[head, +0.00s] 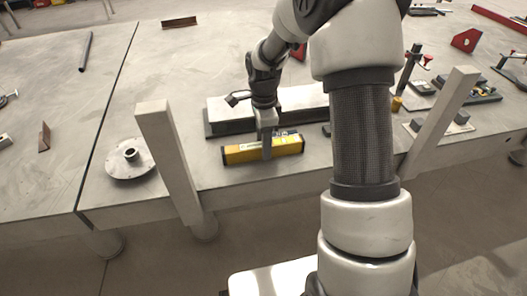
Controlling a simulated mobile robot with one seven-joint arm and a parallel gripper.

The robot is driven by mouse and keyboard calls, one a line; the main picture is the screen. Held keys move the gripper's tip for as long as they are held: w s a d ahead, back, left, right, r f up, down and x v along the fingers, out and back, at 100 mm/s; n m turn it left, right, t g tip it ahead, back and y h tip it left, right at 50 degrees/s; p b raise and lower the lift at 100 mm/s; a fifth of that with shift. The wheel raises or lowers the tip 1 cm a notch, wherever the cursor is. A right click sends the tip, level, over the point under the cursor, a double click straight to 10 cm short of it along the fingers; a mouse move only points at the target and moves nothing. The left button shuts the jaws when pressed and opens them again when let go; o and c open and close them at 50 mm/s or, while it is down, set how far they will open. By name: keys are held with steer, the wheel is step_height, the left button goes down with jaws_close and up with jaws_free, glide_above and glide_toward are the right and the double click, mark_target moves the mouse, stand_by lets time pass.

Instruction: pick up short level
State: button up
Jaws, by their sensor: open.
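The short level (284,147) is a yellow bar with dark ends and a pale patch near its middle. It rests on the grey metal table near the front edge, in front of a long pale block. My gripper (267,150) is right over the level, pointing down, with its fingers at the level's middle. The near finger covers part of the level's front face. The jaws are open; the far finger is hidden, and I cannot tell whether the fingers touch the level.
The long pale block on a dark base (230,113) stands just behind the level. A round flange (130,158) lies to the left. A slanted grey post (168,155) rises at the table edge between them; another post (438,120) is at right. Clamps and fixtures crowd the right side.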

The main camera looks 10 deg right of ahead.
steer(key=shift+f, duration=0.6)
jaws_close()
steer(key=shift+r, duration=0.15)
